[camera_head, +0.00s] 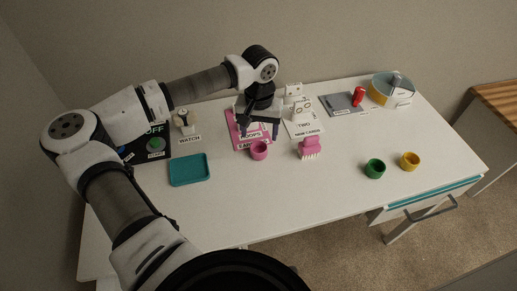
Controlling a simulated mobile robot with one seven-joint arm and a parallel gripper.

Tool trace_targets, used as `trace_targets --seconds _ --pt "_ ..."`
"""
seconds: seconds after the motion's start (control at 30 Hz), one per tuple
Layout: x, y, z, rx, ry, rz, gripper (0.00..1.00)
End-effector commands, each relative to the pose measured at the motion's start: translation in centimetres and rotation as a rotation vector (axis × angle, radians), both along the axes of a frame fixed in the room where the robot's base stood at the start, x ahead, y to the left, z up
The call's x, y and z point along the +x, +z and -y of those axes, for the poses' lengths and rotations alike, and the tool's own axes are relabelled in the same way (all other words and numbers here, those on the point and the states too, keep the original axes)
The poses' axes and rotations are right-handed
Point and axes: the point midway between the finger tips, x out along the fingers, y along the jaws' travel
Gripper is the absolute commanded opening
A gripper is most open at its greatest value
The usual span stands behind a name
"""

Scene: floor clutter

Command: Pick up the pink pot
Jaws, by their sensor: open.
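The pink pot (258,150) stands upright on the white table, at the front edge of a pink board with printed labels. It is a small round cup with an open top. My gripper (258,130) is open and points down just above and behind the pot in this view. I cannot tell the exact gap between the fingertips and the pot. Nothing shows between the fingers.
Green (375,168) and yellow (409,161) pots stand at the right. A watch stand (184,122) is behind left. The table's front middle is clear.

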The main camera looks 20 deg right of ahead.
Motion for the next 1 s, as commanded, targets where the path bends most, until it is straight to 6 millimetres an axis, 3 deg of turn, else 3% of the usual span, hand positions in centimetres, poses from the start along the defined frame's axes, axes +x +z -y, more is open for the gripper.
trace_targets --seconds 0.27,0.53,0.83,1.0 --pt "-0.1 -2.0 0.1 -0.001 0.0 -0.004 0.66" --pt "0.0 -5.7 0.1 -0.001 0.0 -0.003 0.66" --pt "0.0 -6.4 0.0 0.0 -0.001 0.001 0.66" --pt "0.0 -6.4 0.0 0.0 -0.001 0.001 0.45"
